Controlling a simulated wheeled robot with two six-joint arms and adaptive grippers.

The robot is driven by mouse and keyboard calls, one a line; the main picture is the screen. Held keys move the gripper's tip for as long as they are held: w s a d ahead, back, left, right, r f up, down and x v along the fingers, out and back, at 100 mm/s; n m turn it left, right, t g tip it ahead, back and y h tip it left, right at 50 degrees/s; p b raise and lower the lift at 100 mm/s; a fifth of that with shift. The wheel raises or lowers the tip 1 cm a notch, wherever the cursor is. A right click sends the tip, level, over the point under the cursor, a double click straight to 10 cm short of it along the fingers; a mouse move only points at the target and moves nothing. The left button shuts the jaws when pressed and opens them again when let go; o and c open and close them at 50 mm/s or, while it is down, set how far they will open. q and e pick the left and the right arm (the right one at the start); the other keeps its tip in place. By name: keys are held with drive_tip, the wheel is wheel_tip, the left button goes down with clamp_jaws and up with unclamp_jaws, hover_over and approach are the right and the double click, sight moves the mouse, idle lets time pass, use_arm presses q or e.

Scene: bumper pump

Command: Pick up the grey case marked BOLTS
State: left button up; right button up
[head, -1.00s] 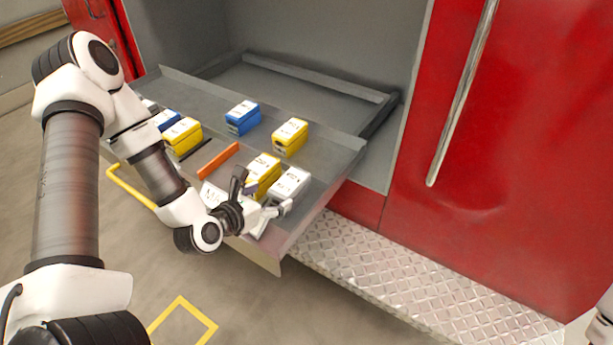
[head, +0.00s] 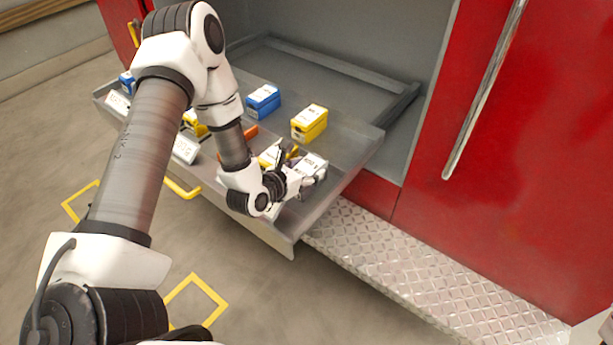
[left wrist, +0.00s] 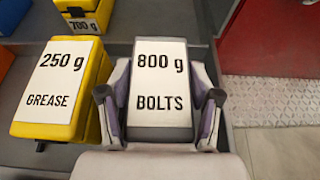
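The grey case marked BOLTS (left wrist: 160,90), with a white "800 g" label on top, sits at the right front of the pulled-out tray. In the head view the case (head: 314,162) is partly covered by my left gripper (head: 303,178). In the left wrist view my left gripper (left wrist: 160,105) has one finger on each side of the case. The fingers look open around it, with a narrow space at the sides; contact is hard to tell.
A yellow case marked GREASE (left wrist: 62,88) stands close beside the left finger. Another yellow case (head: 309,122) and a blue case (head: 263,99) stand farther back on the tray (head: 350,160). A red door (head: 510,170) is at the right.

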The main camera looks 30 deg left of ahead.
use_arm(q)
drive_tip(key=shift+s+f, duration=0.1)
drive_tip(key=shift+f, duration=0.05)
clamp_jaws()
